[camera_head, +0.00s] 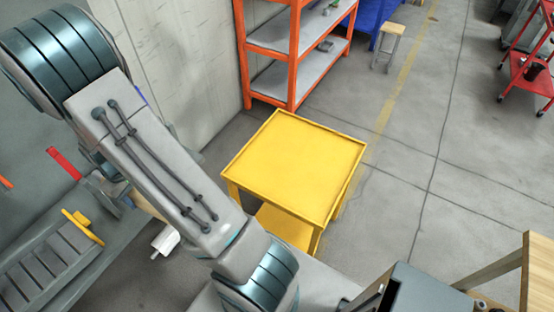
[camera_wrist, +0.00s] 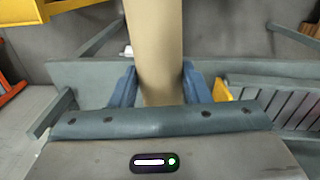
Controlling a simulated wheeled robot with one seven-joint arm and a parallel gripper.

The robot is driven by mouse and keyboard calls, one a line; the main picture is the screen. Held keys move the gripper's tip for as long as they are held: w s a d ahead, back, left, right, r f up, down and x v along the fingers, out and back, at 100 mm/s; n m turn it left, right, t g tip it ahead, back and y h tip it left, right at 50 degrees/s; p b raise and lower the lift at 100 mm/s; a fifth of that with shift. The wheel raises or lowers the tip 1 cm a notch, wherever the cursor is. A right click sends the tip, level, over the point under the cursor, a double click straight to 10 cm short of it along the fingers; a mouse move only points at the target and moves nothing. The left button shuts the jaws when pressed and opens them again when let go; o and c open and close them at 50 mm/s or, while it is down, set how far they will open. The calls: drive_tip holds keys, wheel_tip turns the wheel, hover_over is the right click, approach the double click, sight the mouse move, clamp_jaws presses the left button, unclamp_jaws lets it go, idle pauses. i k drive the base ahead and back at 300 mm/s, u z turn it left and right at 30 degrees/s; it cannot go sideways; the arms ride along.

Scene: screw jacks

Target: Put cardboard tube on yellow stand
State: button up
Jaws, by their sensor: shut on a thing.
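The yellow stand (camera_head: 296,160) is a square, low-rimmed table with a lower shelf, in the middle of the head view. Its top is bare. The cardboard tube (camera_wrist: 155,45) is a plain tan cylinder in the wrist view, running from between the fingers to the top edge. My gripper (camera_wrist: 158,88) is shut on it, with a blue finger pad on each side. In the head view my arm covers most of the gripper and tube, left of the stand and apart from it. The tube's far end is out of the wrist view.
An orange shelf rack (camera_head: 290,50) stands behind the stand by a pale wall. A grey bench (camera_head: 55,260) with a slatted part lies at the left. A wooden-topped piece (camera_head: 495,265) is at the lower right. Open floor (camera_head: 440,200) lies right of the stand.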

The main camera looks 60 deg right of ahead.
sight(300, 157)
drive_tip(key=z, duration=3.9)
drive_tip(key=k, duration=1.65)
drive_tip(key=u, duration=1)
drive_tip(key=i, duration=1.65)
drive_tip(key=z, duration=0.05)
